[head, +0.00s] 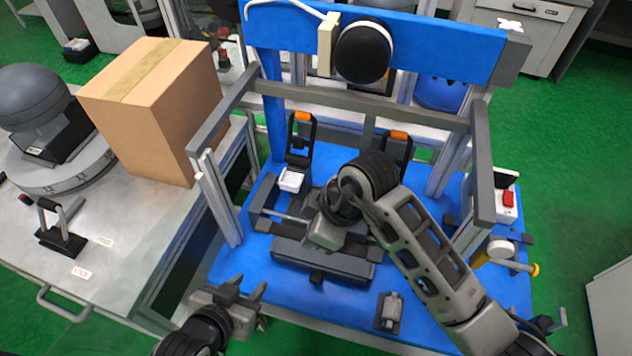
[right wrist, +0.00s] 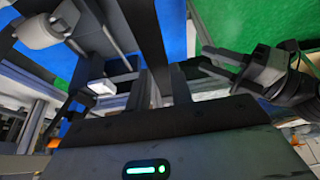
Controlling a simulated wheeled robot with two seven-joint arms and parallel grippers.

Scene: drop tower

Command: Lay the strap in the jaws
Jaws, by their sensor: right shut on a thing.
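The dark grey clamp jaws (head: 322,266) sit in the middle of the blue base plate, partly covered by my right arm. My right gripper (head: 328,232) is low over this fixture, and its wrist hides the fingertips in the head view. In the right wrist view the dark fingers (right wrist: 158,86) are close together on something thin and dark that I cannot identify. I cannot pick out the strap for sure. My left gripper (head: 248,288) is open and empty at the plate's front left corner; it also shows in the right wrist view (right wrist: 232,70).
A blue crossbeam (head: 440,52) and grey frame posts stand around the plate. Two orange-tipped black clamps (head: 302,117) stand behind the jaws, with a small white block (head: 291,180) near the left one. A cardboard box (head: 155,115) stands on the left table.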

